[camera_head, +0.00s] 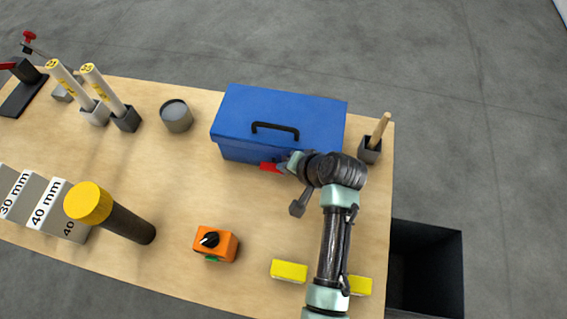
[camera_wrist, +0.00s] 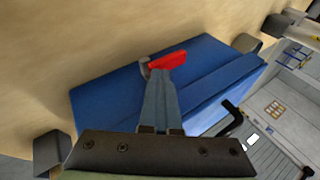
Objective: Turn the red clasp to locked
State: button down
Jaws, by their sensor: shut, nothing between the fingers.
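The red clasp (camera_head: 268,167) is on the front side of the blue toolbox (camera_head: 240,150), partly hidden by my gripper in the head view. In the wrist view the red clasp (camera_wrist: 168,60) shows as a short red bar beside a small grey metal piece, at the edge of the blue box (camera_wrist: 105,105). My gripper (camera_head: 283,164) is at the box front, just right of the clasp. In the wrist view its fingers (camera_wrist: 155,76) are together and empty, with the tips right at the clasp. I cannot tell whether they touch it.
The toolbox has a black handle (camera_head: 275,131) on its lid. A grey holder (camera_head: 370,150) with a wooden stick stands to its right, a grey cup (camera_head: 176,116) to its left. An orange switch box (camera_head: 215,244) and yellow blocks (camera_head: 289,271) lie nearer. A dark bin (camera_head: 427,265) stands beside the table.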

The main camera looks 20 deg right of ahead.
jog(key=shift+s+f, duration=0.1)
jog(key=shift+f, duration=0.15)
dwell(0.5)
